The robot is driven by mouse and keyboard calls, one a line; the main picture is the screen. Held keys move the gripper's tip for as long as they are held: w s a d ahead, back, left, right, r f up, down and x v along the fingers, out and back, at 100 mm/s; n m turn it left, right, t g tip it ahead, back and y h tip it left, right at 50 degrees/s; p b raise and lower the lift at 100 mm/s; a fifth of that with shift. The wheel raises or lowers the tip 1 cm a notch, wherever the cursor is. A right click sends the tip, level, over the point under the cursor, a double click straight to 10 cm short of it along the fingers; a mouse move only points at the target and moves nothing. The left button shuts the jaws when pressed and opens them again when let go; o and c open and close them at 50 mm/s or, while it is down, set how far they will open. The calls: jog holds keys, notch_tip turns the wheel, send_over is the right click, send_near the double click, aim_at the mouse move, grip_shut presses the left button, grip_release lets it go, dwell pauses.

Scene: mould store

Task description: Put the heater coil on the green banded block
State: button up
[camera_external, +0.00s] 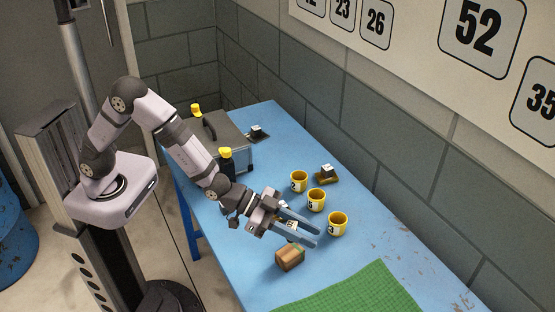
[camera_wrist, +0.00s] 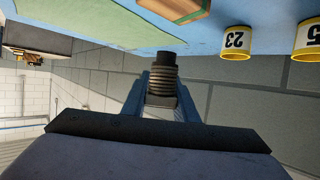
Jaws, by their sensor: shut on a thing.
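The heater coil (camera_wrist: 160,74) is a dark ribbed cylinder with a black end, held between the two blue fingers of my gripper (camera_external: 314,236). In the external view it is mostly hidden by the fingers. The green banded block (camera_external: 289,258) is a brown wooden block with a green band, lying on the blue table just below my gripper in the picture. Part of the block also shows at the top edge of the wrist view (camera_wrist: 178,9). The coil appears apart from the block.
Yellow numbered cups (camera_external: 337,224) stand in a row beside my gripper. A green mat (camera_external: 350,295) covers the table's near end. A grey case (camera_external: 228,150) and small dark-and-white items on plates (camera_external: 327,178) stand farther back. The table's right side is clear.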

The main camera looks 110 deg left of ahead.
jog(key=shift+f, duration=2.2)
jog(key=shift+f, duration=0.2)
jog(key=o, duration=1.1)
jog(key=shift+o, duration=0.2)
jog(key=shift+r, duration=0.1)
jog(key=shift+r+p, duration=0.2)
jog(key=shift+p, duration=0.15)
jog(key=shift+s, duration=0.25)
jog(key=b+v, duration=0.1)
jog(key=v, duration=1)
jog(key=shift+s+b, duration=0.25)
jog(key=shift+b, duration=0.1)
